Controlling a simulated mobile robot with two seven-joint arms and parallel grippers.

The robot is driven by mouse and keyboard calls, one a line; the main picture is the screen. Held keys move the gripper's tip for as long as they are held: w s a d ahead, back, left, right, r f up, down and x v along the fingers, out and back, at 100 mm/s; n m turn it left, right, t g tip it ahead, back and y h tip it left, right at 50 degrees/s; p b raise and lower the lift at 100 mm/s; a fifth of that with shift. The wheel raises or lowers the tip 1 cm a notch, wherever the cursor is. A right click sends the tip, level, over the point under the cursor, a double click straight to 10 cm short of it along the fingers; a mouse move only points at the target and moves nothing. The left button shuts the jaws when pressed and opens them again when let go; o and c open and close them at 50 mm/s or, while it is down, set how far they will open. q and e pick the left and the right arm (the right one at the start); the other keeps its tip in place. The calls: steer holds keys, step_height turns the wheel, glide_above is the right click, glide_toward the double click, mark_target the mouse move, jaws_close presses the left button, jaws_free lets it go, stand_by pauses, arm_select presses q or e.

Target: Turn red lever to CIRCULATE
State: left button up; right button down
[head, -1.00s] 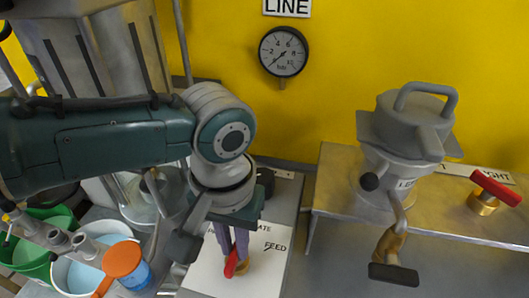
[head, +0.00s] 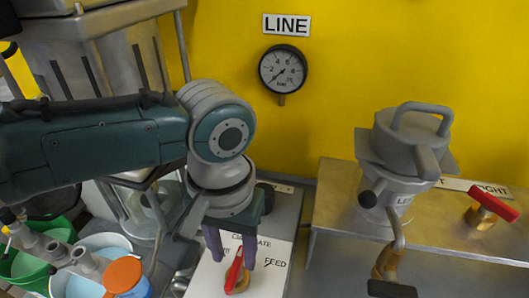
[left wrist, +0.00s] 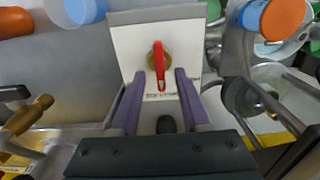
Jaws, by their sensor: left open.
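The red lever (head: 234,270) sits on a brass valve on a white label plate (head: 208,280). In the head view its handle points up the picture, toward the partly hidden CIRCULATE word; FEED is printed to its right. The left wrist view shows the lever (left wrist: 159,62) too, with its tip by partly covered lettering. My left gripper (head: 231,248) is open, its two purple fingers spread on either side of the lever's handle end. In the left wrist view the fingers (left wrist: 158,82) flank the tip with gaps on both sides. Contact is not visible. My right gripper is out of view.
A gauge (head: 283,71) hangs on the yellow wall under a LINE sign. Right, a metal bench (head: 335,205) carries a grey lidded vessel (head: 400,150) and another red-handled valve (head: 490,208). An orange-capped container (head: 125,277) and buckets stand at lower left.

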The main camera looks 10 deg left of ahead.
mark_target(236, 266)
arm_select(q)
step_height(236, 266, up, 7)
steer(key=p, duration=0.1)
steer(key=shift+r, duration=0.15)
stand_by(0.4)
